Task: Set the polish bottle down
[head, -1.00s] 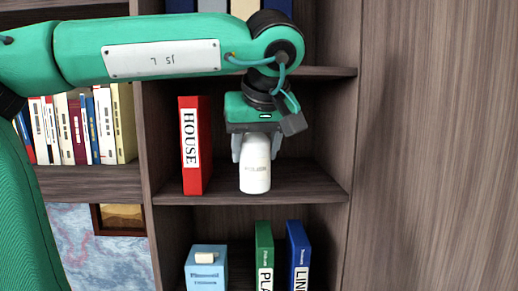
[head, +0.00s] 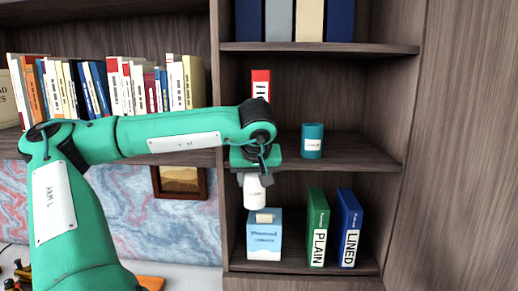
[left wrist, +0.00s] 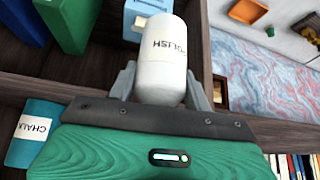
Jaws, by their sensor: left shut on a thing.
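The polish bottle (head: 255,193) is white, with a label reading POLISH in the left wrist view (left wrist: 166,62). My left gripper (head: 254,181) is shut on it, with one grey finger on each side in the left wrist view (left wrist: 162,88). In the head view, the bottle hangs in front of the bookcase, just above a light blue box (head: 264,245). I cannot tell how far it stands out from the shelves. My right gripper is in neither view.
Green (head: 317,222) and blue (head: 347,225) binders stand right of the box. The middle shelf has bare room right of the can.

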